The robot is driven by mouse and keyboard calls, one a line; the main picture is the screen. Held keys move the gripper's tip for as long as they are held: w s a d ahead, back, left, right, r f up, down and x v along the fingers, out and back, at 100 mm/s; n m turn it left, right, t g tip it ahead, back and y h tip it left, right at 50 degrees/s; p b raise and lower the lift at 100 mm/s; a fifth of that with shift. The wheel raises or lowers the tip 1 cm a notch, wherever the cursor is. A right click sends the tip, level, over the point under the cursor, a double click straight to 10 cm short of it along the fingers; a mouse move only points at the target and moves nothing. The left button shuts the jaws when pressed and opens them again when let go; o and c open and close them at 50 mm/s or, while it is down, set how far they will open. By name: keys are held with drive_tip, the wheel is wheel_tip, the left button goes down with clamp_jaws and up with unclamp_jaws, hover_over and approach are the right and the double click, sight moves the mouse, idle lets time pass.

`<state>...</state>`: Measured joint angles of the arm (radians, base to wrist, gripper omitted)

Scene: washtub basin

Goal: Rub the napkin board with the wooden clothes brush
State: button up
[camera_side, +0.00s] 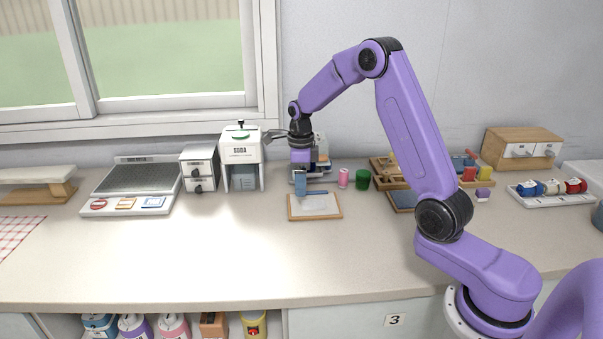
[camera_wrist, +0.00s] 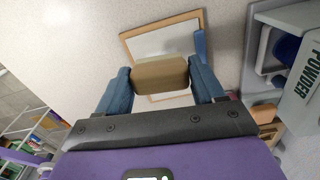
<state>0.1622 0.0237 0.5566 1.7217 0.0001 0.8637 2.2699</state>
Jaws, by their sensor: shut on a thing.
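The napkin board (camera_side: 327,210) is a wood-framed panel with a pale grey-white face, lying flat on the counter. It also shows in the wrist view (camera_wrist: 165,38). My gripper (camera_side: 300,187) points down over the back left part of the board. In the wrist view my gripper (camera_wrist: 161,82) has its blue fingers shut on the wooden clothes brush (camera_wrist: 161,72), a tan block. The brush covers part of the board's face there. I cannot tell whether the brush touches the board. In the side view the brush is hidden by the fingers.
A blue strip (camera_wrist: 200,45) lies along one edge of the board. A powder dispenser (camera_wrist: 302,85) stands close by. A white soda dispenser (camera_side: 241,155) is at left; pink (camera_side: 343,178) and green (camera_side: 362,179) cylinders are at right. The front counter is clear.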

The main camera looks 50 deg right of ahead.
sight(300, 206)
drive_tip(key=shift+f, duration=2)
drive_tip(key=shift+s+d+f, duration=0.4)
drive_tip(key=shift+d+f, duration=0.05)
drive_tip(key=shift+f, duration=0.1)
drive_tip(key=shift+c, duration=0.8)
drive_tip(key=shift+s+d, duration=2.25)
drive_tip(key=shift+s, duration=0.05)
drive_tip(key=shift+w+a, duration=2.6)
drive_tip(key=shift+w+a+r, duration=0.1)
drive_tip(key=shift+w+a, duration=0.05)
drive_tip(key=shift+w, duration=0.05)
drive_tip(key=shift+s+r, duration=0.1)
drive_tip(key=shift+r, duration=3.9)
